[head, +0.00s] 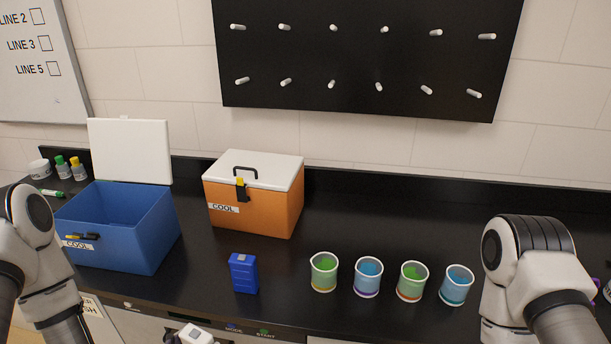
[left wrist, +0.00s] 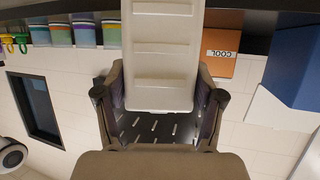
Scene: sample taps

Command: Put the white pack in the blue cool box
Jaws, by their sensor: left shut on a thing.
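The white pack (left wrist: 158,50) is a pale ribbed slab between the fingers of my left gripper (left wrist: 160,95), which is shut on it. In the head view that gripper is mostly below the lower edge; a small pale piece shows there, and I cannot tell whether it is pack or gripper. The blue cool box (head: 122,240) stands open at the left of the counter, its white lid (head: 130,150) raised at the back. It also shows at the right of the left wrist view (left wrist: 295,65). My right arm is at the right; its gripper is not in view.
An orange cool box (head: 255,211) with a shut white lid stands right of the blue one. A blue pack (head: 243,273) stands in front of it. Several cups of coloured liquid (head: 368,279) stand to the right. Small bottles (head: 78,169) are behind the blue box.

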